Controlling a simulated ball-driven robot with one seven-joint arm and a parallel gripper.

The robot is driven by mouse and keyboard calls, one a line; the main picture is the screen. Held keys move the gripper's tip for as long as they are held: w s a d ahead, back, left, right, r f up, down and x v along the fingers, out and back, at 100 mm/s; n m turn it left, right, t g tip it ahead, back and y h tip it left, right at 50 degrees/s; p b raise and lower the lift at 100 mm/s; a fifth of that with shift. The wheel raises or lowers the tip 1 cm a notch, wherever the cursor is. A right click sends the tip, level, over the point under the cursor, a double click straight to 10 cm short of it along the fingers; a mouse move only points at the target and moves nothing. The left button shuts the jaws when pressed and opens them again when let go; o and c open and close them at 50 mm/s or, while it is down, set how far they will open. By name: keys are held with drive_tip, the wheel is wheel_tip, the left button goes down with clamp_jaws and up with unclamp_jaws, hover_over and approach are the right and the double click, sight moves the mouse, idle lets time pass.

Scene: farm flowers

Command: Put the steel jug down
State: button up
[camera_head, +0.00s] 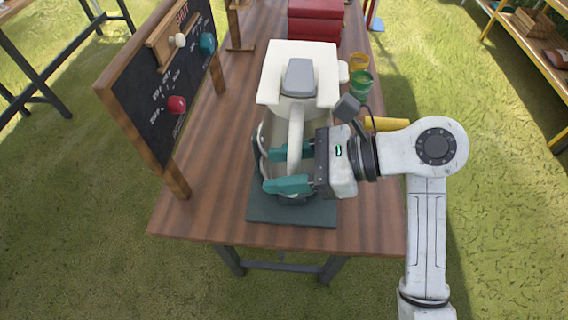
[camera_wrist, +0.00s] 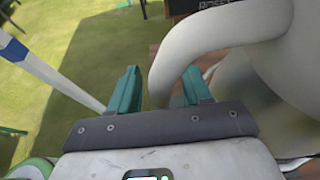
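A pale grey-white jug-like vessel (camera_head: 269,135), which I take to be the steel jug, stands near the front of the wooden table, at a dark green mat or base (camera_head: 262,213). Its thick white curved handle (camera_head: 296,132) faces my arm. The handle (camera_wrist: 165,68) also shows in the wrist view, with the rounded body (camera_wrist: 245,85) to its right. My gripper (camera_head: 268,170) has its two teal fingers spread at the handle. In the wrist view my gripper (camera_wrist: 160,85) has the handle's lower part between the fingers, with a gap on the left. The jug's underside is hidden.
A white block with a grey top (camera_head: 298,78) stands directly behind or over the vessel. A chalkboard (camera_head: 160,85) with knobs stands left. Yellow (camera_head: 358,67) and green (camera_head: 360,83) cups and red boxes (camera_head: 315,18) are farther back. The table (camera_head: 215,160) is clear front left.

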drive_tip(key=shift+o, duration=0.6)
drive_tip(key=b+v, duration=0.2)
drive_tip(key=v, duration=1)
drive_tip(key=shift+w+r, duration=0.1)
